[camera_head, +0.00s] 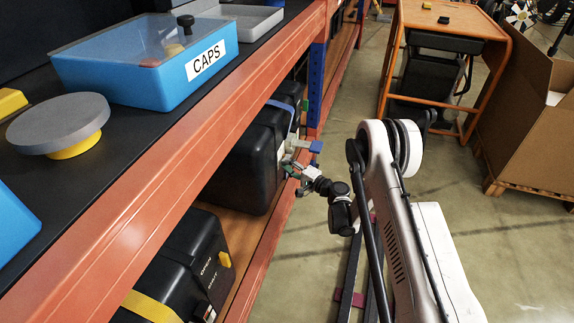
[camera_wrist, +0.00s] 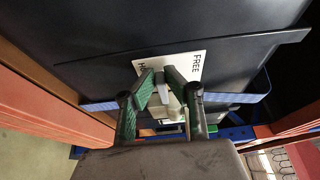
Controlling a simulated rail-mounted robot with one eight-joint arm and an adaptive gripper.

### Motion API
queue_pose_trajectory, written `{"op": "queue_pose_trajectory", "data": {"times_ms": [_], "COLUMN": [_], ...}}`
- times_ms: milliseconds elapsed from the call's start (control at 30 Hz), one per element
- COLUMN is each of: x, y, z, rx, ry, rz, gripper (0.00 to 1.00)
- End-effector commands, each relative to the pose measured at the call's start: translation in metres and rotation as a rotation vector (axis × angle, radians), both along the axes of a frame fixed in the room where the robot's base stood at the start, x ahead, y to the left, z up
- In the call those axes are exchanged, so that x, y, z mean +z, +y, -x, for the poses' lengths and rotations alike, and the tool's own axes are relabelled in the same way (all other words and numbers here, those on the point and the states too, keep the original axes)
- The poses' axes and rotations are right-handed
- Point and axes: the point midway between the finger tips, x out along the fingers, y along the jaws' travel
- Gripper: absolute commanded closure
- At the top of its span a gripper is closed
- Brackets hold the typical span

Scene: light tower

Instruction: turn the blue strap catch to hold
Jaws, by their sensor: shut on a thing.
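A black case (camera_head: 238,165) stands on the lower shelf with a blue strap (camera_wrist: 101,106) across it. A white plate (camera_wrist: 196,59) on the case reads FREE at one end and a partly hidden word starting with H at the other. The catch's pale grey lever (camera_wrist: 163,93) stands out in front of the plate. My gripper (camera_wrist: 161,80) is shut on this lever, its green-padded fingers on either side. In the head view my gripper (camera_head: 287,168) is at the case's aisle-side face, partly hidden. The lever's exact angle is hard to tell.
The orange shelf beam (camera_head: 190,120) runs above the case. Another black case (camera_head: 185,262) with a yellow strap (camera_head: 150,306) stands nearer. A blue CAPS bin (camera_head: 120,80) sits on the upper shelf. An orange cart (camera_head: 450,25) and cardboard box (camera_head: 525,110) stand across the clear aisle.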

Motion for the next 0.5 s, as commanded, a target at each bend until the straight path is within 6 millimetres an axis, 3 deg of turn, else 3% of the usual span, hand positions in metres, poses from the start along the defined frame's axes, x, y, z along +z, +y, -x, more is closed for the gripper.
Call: {"op": "queue_pose_trajectory", "data": {"times_ms": [400,433,500], "x": [-0.0004,-0.0004,-0.0004], "y": [0.0000,0.0000,0.0000], "z": [-0.0002,-0.0002,-0.0002], "rx": [0.000,0.000,0.000], "ry": [-0.006,-0.006,-0.006], "rz": [0.002,0.002,0.002], "gripper": [1.00,0.86,0.83]}}
